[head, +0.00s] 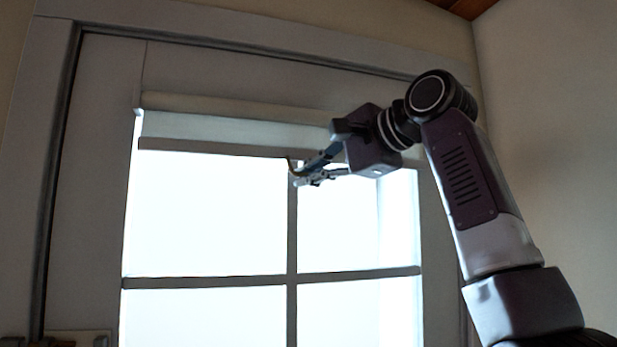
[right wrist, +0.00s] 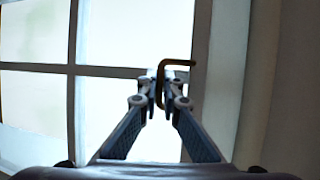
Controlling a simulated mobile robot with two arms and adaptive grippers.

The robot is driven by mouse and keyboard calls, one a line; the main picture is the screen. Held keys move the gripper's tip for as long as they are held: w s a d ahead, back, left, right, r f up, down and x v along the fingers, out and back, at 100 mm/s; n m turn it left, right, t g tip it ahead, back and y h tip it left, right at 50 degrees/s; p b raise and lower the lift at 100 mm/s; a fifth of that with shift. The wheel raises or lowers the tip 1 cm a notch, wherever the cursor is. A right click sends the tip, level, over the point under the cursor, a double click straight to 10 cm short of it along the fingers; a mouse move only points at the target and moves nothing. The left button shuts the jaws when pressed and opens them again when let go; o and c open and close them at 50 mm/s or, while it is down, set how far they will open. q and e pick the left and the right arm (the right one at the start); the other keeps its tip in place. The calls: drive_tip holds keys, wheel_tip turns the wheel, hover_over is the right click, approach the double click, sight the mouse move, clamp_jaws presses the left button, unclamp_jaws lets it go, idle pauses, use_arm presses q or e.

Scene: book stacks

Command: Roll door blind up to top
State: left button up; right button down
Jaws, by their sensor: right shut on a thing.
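The door blind (head: 220,128) hangs as a short strip below its roller at the top of the door window in the head view. Its bottom bar (head: 205,148) is just below the roller, and most of the glass is uncovered. A small brass-coloured pull hook (right wrist: 160,72) shows between the fingertips in the right wrist view. My right gripper (head: 293,176) is shut on the hook, at the blind's bottom edge near the middle window bar. It also shows in the right wrist view (right wrist: 161,101). My left gripper is not in view.
The door (head: 105,160) has a glazed window with crossing bars (head: 215,282) and a pale frame around it. A plain wall (head: 555,130) stands close on the right. A plate-like fitting (head: 75,338) shows at the lower left of the door.

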drive_tip(key=c, duration=2.1)
unclamp_jaws()
drive_tip(key=v, duration=1.2)
